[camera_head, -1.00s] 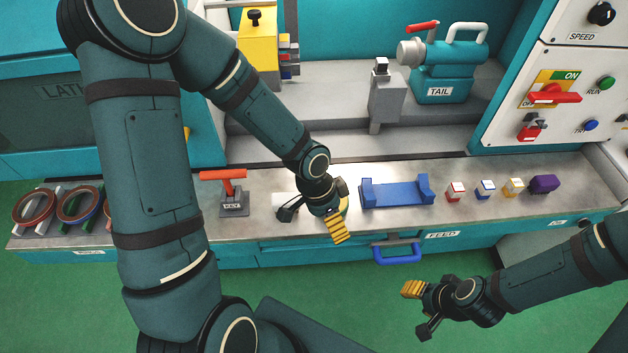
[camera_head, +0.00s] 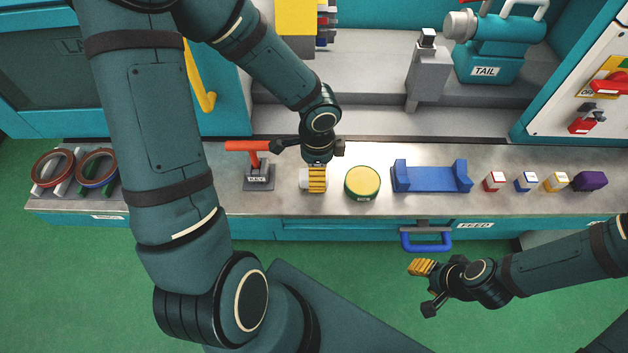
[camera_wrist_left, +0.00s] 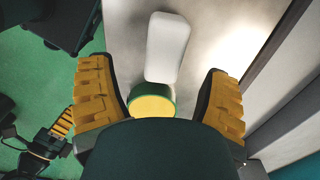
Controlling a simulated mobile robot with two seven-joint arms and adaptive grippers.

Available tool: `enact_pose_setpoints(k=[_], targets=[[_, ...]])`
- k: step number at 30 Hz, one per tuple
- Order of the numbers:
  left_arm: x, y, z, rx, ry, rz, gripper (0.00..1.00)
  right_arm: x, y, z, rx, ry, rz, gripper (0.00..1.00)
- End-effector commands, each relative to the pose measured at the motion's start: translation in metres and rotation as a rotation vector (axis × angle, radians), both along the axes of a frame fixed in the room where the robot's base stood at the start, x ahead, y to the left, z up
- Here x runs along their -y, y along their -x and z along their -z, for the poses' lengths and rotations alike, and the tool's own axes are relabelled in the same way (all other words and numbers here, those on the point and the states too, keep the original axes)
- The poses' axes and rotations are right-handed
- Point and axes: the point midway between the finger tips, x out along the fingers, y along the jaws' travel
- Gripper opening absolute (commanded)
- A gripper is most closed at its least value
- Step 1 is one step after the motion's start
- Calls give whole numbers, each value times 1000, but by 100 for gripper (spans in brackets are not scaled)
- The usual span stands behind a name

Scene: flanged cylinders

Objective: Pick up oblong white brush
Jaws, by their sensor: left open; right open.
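The oblong white brush (camera_wrist_left: 167,47) lies on the metal ledge in the left wrist view, beyond a round green tin with a yellow top (camera_wrist_left: 152,105). In the head view only part of the white brush (camera_head: 305,180) shows, behind a yellow finger pad. My left gripper (camera_head: 315,172) is over the brush there, open and empty, with the tin (camera_head: 362,183) just to its right. In the left wrist view its two yellow-padded fingers (camera_wrist_left: 160,85) are spread wide. My right gripper (camera_head: 424,288) is open and empty over the green floor, away from the ledge.
A red-handled lever (camera_head: 259,175) stands left of the brush. A blue cradle (camera_head: 431,178) and several small blocks (camera_head: 526,182) are to the right. Several rings (camera_head: 97,167) lie at the far left. The grey step (camera_head: 375,121) rises behind the ledge.

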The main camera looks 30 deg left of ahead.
Motion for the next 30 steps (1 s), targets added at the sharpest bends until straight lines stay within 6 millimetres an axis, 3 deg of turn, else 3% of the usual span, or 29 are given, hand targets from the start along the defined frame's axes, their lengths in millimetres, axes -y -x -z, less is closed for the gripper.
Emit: enact_pose_setpoints(k=[9,20,27,30], targets=[[-8,1,44,-3,2,1,78,0,-3,20,8,1,1,47],[-8,1,50,-1,1,0,78,0,-4,21,11,2,2,47],[-8,1,50,-1,1,0,2,0,-4,21,11,2,2,47],[-8,1,50,-1,1,0,1,0,-4,21,11,2,2,47]])
